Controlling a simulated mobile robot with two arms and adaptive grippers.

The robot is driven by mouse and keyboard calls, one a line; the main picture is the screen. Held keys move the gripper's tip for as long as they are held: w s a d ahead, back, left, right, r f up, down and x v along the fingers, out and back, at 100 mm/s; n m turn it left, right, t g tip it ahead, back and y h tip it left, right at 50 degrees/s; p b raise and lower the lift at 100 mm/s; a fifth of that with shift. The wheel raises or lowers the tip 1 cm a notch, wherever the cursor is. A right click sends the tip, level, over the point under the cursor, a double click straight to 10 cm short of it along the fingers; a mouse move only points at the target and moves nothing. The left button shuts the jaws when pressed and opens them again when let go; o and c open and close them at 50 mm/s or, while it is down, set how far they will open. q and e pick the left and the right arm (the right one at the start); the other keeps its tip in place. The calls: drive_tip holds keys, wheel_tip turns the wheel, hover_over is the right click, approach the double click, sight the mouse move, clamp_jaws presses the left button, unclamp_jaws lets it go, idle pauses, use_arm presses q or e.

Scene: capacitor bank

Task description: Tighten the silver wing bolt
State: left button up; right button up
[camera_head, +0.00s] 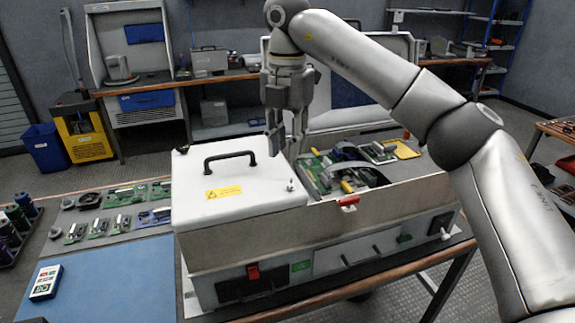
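A small silver wing bolt (290,186) stands at the right edge of the white cover (240,205) on the cabinet, near its front corner. My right gripper (285,154) points down above the cover's right edge, behind and above the bolt in the picture. Its two fingers are a little apart with nothing visible between them, and it does not appear to touch the bolt. The bolt is too small to tell how far it is turned. My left gripper is not in view.
The cover has a black handle (230,160). Right of it, the cabinet (235,248) is open, showing green circuit boards (315,175) and a red latch (348,201). Several parts lie on the bench at left, beside a blue mat (110,275) holding a handheld meter (46,282).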

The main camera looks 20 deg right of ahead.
wheel_tip(320, 180, up, 4)
drive_tip(key=shift+f, duration=0.2)
drive_tip(key=shift+o, duration=0.3)
